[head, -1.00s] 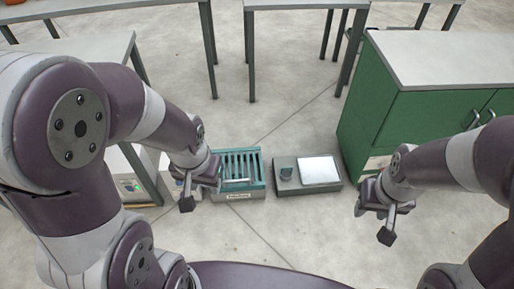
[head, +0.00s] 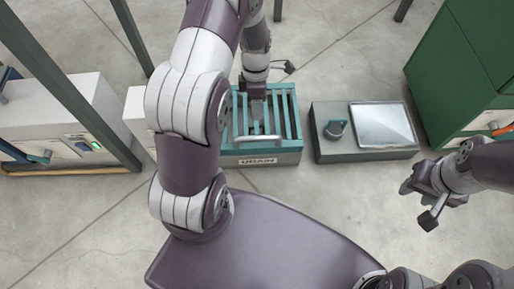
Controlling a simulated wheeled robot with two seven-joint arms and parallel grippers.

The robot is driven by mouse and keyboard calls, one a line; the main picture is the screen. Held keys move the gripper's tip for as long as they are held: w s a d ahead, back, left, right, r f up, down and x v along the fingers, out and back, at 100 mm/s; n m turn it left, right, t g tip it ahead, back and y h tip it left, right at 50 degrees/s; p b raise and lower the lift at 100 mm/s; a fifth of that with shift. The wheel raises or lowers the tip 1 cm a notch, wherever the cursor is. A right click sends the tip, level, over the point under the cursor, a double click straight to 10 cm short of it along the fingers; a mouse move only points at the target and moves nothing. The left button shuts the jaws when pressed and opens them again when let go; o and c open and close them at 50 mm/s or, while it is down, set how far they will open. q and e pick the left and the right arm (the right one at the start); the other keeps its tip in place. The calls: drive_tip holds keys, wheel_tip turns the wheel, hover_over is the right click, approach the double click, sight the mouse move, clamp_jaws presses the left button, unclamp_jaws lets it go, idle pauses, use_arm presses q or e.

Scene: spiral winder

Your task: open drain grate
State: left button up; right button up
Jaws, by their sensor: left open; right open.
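The drain grate (head: 291,112) is a teal slatted cover on a low box on the floor. The box front carries a label reading DRAIN (head: 258,161). A pale bar handle (head: 266,137) lies along the grate's near edge. My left gripper (head: 257,104) is open and points down over the grate's slats, behind the handle. Whether it touches the slats I cannot tell. My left arm covers the left end of the box. My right gripper (head: 428,195) is open and empty, over bare floor at the right.
A grey box (head: 335,155) with a round knob (head: 335,130) and a pale flat panel (head: 382,125) stands right of the drain. Floor between is clear.

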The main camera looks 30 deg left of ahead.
sight(257, 137)
use_arm(q)
drive_tip(key=f+b, duration=0.3)
drive_tip(key=f, duration=0.1)
drive_tip(key=s+f+b, duration=0.1)
drive_tip(key=f+b, duration=0.1)
drive_tip(key=f, duration=0.2)
drive_tip(key=s+d+f+b, duration=0.1)
drive_tip(key=f+b, duration=0.2)
drive_tip(key=f, duration=0.1)
drive_tip(key=shift+d+f+b, duration=0.1)
drive_tip(key=shift+f+b, duration=0.2)
drive_tip(key=shift+f, duration=0.1)
drive_tip(key=shift+s, duration=0.1)
clamp_jaws()
drive_tip(key=shift+r, duration=0.15)
